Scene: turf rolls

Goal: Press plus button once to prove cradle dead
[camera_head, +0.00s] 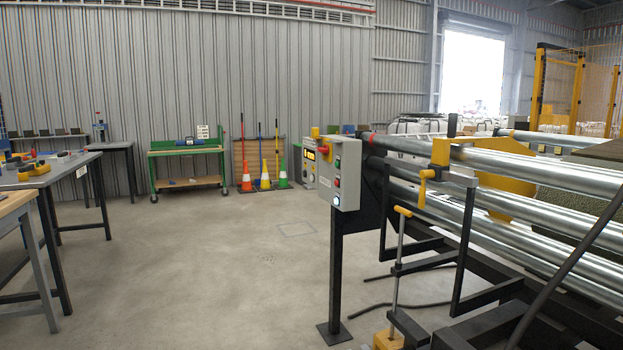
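A grey control box (348,172) stands on a dark post in the middle of the view, at the near end of the roller machine. Any plus marking is too small to read. The cradle's long metal rollers (540,170) run off to the right on a black frame. My gripper is not in view.
Workbenches (50,175) stand at the left. A green trolley (188,165) and several cones (265,175) are by the back wall. A dark hose crosses the rollers at the right. A yellow-handled screw jack (399,260) stands before the frame. The middle floor (210,255) is clear.

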